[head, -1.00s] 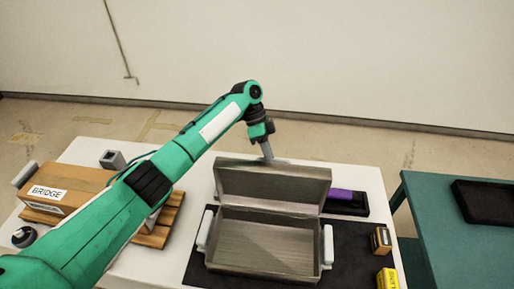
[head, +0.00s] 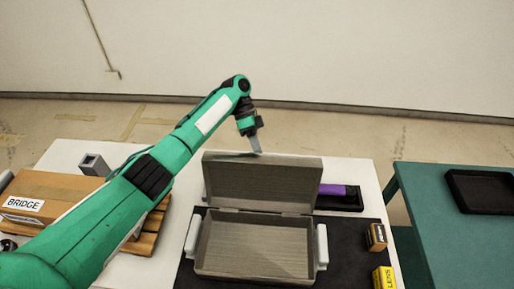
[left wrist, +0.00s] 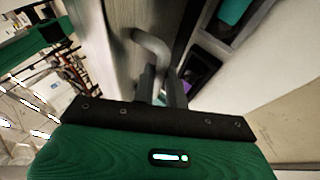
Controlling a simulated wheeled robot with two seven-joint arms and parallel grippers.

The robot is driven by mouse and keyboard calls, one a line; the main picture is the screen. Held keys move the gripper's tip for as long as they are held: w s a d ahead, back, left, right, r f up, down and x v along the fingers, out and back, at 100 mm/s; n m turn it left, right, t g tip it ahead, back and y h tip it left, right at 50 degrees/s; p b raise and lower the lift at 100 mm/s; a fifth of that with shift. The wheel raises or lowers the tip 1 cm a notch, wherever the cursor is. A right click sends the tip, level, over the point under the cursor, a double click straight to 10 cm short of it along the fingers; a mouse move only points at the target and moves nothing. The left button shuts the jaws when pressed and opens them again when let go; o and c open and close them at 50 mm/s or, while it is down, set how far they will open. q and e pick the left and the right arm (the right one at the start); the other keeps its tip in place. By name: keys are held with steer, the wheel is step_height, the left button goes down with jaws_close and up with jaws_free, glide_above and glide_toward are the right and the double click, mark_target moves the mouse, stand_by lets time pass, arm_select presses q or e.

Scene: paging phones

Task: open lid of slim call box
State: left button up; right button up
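The slim call box (head: 203,262) is a grey-brown metal box on a dark mat, with white handles at both sides. Its lid (head: 262,184) stands raised at the back edge, its inner face toward me, and the interior looks empty. My left gripper (head: 257,148) is at the lid's top edge, behind it. In the left wrist view a curved grey handle (left wrist: 152,44) comes off the lid's outer face and runs between the fingers of my left gripper (left wrist: 162,88), which look closed around it. The box hides the handle in the head view. My right gripper is not in view.
A purple item in a black tray (head: 340,198) lies behind the box at right. Two small boxes, one brown (head: 376,237) and one yellow (head: 384,278), stand at right. A carton marked BRIDGE (head: 38,203) is at left. A teal table (head: 455,245) stands at right.

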arm_select(q)
steer(key=o, duration=0.3)
steer(key=shift+s+f, duration=0.15)
steer(key=shift+f, duration=0.25)
steer(key=shift+o, duration=0.4)
steer(key=shift+r, duration=0.15)
steer(key=b+v, duration=0.2)
steer(key=v, duration=1.2)
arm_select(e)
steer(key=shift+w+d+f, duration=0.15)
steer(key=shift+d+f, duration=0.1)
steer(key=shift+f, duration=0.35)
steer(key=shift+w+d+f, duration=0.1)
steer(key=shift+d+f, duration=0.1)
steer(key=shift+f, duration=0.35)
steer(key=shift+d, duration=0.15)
